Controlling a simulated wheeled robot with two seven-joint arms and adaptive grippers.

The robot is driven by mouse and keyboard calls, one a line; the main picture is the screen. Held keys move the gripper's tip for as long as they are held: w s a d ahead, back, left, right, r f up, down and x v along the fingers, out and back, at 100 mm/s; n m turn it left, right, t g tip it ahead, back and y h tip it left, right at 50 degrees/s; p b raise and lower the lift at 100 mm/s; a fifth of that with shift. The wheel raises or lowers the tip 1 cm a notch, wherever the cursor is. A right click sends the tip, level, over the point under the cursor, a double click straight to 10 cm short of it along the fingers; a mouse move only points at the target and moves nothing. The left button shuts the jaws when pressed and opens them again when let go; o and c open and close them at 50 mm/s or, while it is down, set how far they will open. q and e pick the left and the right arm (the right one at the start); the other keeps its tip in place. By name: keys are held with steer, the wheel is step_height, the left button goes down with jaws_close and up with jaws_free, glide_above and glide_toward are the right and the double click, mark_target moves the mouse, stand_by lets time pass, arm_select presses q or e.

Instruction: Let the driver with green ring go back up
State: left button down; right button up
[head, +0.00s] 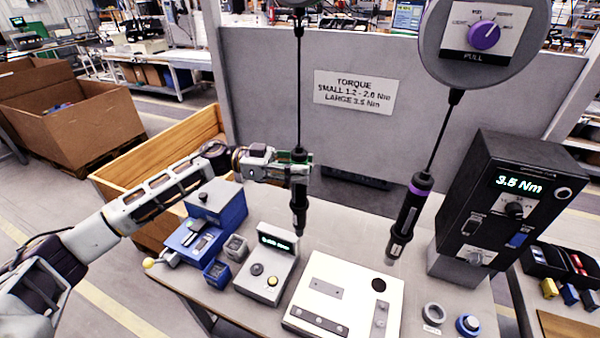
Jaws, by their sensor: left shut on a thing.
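The driver with green ring (299,205) hangs upright from a thin dark cable, above the back of the bench. My left gripper (300,170) reaches in from the left and is shut on this driver near its top; the gripper hides most of the ring. The driver's tip is above the bench top. A second driver with a purple ring (409,214) hangs tilted from its cable at the right, under a round balancer with a purple knob (484,35). The green driver's own balancer is mostly cut off at the top edge. My right gripper is not in view.
A white plate (345,295) lies on the bench front. A small display box (268,265) and a blue fixture (207,232) stand left. A dark controller reading 3.5 Nm (505,205) stands right. A grey panel (270,100) rises behind.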

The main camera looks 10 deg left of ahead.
arm_select(q)
steer(key=shift+r, duration=0.65)
jaws_free()
stand_by(0.4)
stand_by(0.5)
